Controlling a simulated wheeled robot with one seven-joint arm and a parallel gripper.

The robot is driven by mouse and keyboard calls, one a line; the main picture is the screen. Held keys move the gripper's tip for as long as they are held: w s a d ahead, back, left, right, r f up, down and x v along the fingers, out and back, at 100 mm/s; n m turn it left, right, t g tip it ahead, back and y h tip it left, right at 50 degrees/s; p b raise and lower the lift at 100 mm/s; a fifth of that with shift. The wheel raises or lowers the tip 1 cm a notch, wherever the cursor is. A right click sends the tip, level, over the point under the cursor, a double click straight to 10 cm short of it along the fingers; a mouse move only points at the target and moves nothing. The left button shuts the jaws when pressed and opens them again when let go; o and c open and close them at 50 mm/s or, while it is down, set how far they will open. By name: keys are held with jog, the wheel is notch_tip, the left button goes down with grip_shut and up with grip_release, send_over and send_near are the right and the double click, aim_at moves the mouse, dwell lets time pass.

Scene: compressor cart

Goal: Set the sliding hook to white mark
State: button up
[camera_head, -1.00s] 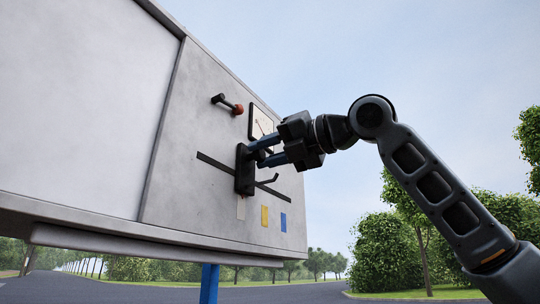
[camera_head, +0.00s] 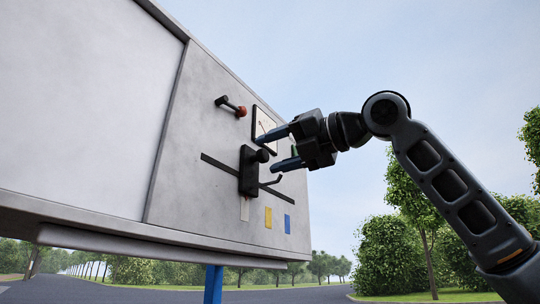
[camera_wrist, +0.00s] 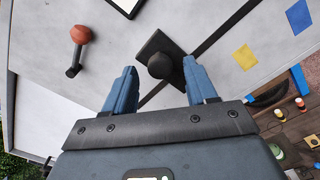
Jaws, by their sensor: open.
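The sliding hook is a black upright block (camera_head: 247,178) with a round knob (camera_head: 262,156) and a curved hook at its right, on a dark horizontal slot in the grey panel. The block stands above the white mark (camera_head: 244,209), its lower end close to the mark's top. My gripper (camera_head: 268,151) is open and empty, its blue fingers in front of the panel and standing off it. In the wrist view the knob (camera_wrist: 160,65) appears between the two spread fingertips, with no visible contact. I cannot make out the white mark in the wrist view.
A yellow mark (camera_head: 268,217) and a blue mark (camera_head: 287,224) lie right of the white one. A red-tipped lever (camera_head: 231,106) and a framed gauge (camera_head: 265,129) are above the slot. Open air lies right of the panel.

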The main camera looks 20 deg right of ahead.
jog(key=b+v, duration=0.1)
jog(key=v, duration=0.5)
jog(key=shift+d, duration=0.1)
dwell(0.4)
